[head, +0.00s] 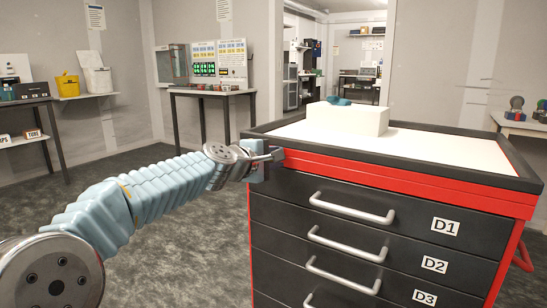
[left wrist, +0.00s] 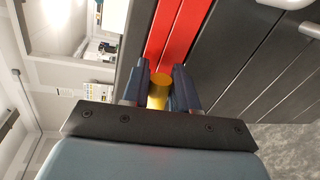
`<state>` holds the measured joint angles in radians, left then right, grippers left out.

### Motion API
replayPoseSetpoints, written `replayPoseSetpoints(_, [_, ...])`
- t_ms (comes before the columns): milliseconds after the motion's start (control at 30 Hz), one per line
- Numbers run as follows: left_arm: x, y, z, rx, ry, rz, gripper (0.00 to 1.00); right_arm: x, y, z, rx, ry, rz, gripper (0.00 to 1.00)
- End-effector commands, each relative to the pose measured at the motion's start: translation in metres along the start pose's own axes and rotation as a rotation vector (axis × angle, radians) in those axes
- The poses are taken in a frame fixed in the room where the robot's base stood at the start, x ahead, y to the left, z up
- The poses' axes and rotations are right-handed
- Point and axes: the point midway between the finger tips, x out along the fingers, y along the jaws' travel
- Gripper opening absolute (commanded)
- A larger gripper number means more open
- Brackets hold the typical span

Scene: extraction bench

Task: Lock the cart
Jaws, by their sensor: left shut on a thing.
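The cart (head: 405,205) is black and red with a white top and drawers marked D1, D2 and D3; the visible drawers look closed. My left gripper (head: 270,157) is at the cart's upper left front corner, beside the red band under the top. In the left wrist view my left gripper (left wrist: 162,88) is shut on a yellow cylindrical knob (left wrist: 158,92) in front of the cart's red band (left wrist: 182,35). The knob is hidden in the head view, and I cannot tell how it is turned. My right gripper is not in view.
A white box (head: 347,120) with a blue-green item on it stands on the cart top. A table (head: 212,93) stands against the back wall, and a shelf with a yellow container (head: 67,85) is at left. The floor left of the cart is clear. A side table (head: 520,125) is at right.

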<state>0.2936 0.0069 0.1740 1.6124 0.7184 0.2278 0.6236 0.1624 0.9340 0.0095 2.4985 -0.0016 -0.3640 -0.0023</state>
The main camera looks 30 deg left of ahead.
Motion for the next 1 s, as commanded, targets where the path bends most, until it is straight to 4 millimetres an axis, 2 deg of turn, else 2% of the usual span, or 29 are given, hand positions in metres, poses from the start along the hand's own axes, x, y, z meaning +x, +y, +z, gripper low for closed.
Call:
replayPoseSetpoints(333, [0.0013, -0.0063, -0.0002, 0.135, 0.026, -0.003, 0.00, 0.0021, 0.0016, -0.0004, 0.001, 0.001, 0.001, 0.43])
replayPoseSetpoints(867, [0.0015, -0.0073, -0.0005, 0.159, 0.031, -0.004, 0.00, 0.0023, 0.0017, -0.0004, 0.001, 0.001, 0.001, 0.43])
replayPoseSetpoints(900, [0.0015, -0.0074, -0.0005, 0.159, 0.031, -0.004, 0.29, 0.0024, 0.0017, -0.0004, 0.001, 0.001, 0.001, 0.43])
replayPoseSetpoints(1000, [0.0015, -0.0070, -0.0006, 0.159, 0.031, -0.004, 0.45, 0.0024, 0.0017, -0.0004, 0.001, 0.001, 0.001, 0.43])
